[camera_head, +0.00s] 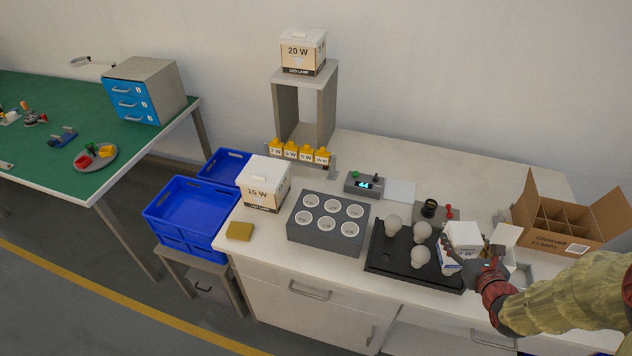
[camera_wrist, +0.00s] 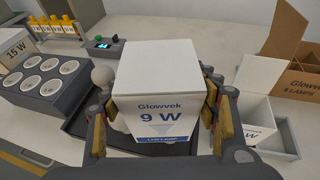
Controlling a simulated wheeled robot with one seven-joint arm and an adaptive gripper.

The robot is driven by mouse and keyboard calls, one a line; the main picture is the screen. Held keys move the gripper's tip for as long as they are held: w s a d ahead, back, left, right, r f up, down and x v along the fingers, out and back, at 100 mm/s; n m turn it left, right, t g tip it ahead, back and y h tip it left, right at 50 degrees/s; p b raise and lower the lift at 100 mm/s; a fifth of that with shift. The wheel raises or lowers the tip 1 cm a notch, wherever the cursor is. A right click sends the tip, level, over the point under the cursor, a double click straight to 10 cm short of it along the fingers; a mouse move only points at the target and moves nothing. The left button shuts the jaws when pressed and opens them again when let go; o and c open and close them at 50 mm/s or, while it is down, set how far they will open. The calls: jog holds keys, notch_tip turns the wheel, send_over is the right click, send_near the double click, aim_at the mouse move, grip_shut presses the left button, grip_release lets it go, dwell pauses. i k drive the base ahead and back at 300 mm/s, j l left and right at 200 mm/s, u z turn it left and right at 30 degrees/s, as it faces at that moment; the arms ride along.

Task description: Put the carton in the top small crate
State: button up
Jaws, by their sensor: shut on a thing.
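My gripper (camera_head: 466,262) is shut on a white carton (camera_head: 464,235), whose front reads "Glowvek 9 W" in the wrist view (camera_wrist: 158,85). The fingers clasp its left and right sides. The carton is upright with its top closed, above the right end of the black bulb tray; its clearance is hard to tell. Blue crates are at the left in the head view. The front one (camera_head: 178,231) is open, looks empty and seems stacked on another. A second blue crate (camera_head: 222,160) sits behind it. I cannot tell which is meant by the top small crate.
A black tray (camera_head: 385,262) holds several bulbs. A grey socket block (camera_head: 325,245), a 15 W carton (camera_head: 263,185) and a yellow sponge (camera_head: 239,231) lie toward the crates. An open white carton (camera_wrist: 259,92) and a cardboard box (camera_head: 555,235) stand right.

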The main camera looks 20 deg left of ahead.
aim_at(198, 213)
jog(key=j, duration=0.55)
jog(key=j+z, duration=0.1)
jog(key=j, duration=0.45)
jog(key=k+j, duration=0.1)
jog(key=j, duration=0.45)
jog(key=j+z, duration=0.15)
jog(key=j, duration=0.4)
jog(key=k+j, duration=0.1)
jog(key=j, duration=0.45)
jog(key=k+j+z, duration=0.1)
jog(key=j, duration=0.45)
jog(key=k+j, duration=0.1)
jog(key=j, duration=0.95)
jog(key=i+j+z, duration=0.1)
jog(key=j, duration=0.45)
